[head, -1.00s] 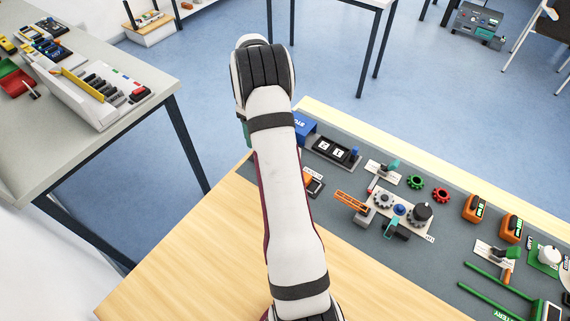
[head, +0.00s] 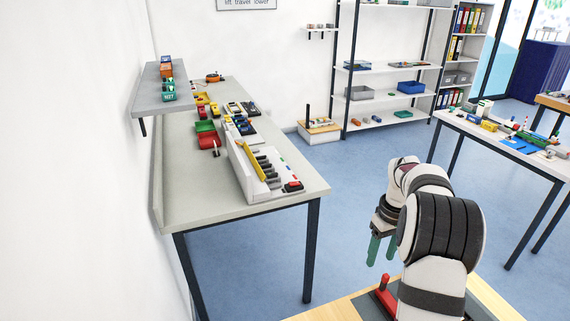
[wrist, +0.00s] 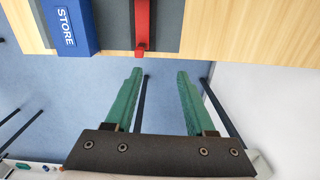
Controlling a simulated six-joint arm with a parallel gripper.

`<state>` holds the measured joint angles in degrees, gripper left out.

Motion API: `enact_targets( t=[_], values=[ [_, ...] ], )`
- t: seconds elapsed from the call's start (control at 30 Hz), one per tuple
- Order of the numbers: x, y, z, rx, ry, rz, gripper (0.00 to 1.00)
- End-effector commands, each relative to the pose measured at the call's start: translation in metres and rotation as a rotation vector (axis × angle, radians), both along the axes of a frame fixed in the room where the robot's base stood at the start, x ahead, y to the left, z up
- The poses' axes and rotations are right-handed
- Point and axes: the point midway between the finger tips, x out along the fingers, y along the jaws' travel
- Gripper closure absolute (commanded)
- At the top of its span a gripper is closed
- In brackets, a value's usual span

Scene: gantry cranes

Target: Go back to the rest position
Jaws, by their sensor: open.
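My gripper (head: 380,258) has two green fingers that point down past the far edge of the wooden table (head: 340,308) in the head view. In the wrist view the fingers (wrist: 160,73) stand apart with nothing between them, over the blue floor. A red bar-like part (wrist: 143,24) lies on a grey strip at the table edge, beyond the fingertips and apart from them. The red part also shows below the gripper in the head view (head: 384,287). My arm hides much of the table.
A blue box marked STORE (wrist: 70,24) sits beside the red part. A grey side table (head: 315,187) with model parts stands at the left, below a wall shelf (head: 146,92). Another table (head: 478,133) stands at the right. Open floor lies between.

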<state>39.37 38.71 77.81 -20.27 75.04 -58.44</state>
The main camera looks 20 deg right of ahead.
Motion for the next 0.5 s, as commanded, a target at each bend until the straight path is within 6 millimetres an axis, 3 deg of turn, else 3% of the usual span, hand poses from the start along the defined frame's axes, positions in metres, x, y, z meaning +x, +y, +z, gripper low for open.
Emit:
enact_targets(
  t=[0.07,0.1,0.17,0.2,0.3,0.4,0.5],
  values=[
    [-0.002,0.061,0.036,0.013,-0.012,-0.04,0.45],
    [-0.011,0.1,0.054,0.027,-0.015,-0.078,0.45],
    [-0.034,0.157,0.076,0.047,-0.014,-0.135,0.45],
    [-0.056,0.193,0.086,0.063,-0.012,-0.175,0.45],
    [-0.121,0.266,0.095,0.099,0.005,-0.273,0.45],
    [-0.183,0.309,0.086,0.124,0.03,-0.356,0.45],
    [-0.223,0.327,0.074,0.137,0.05,-0.411,0.45]
  ],
)
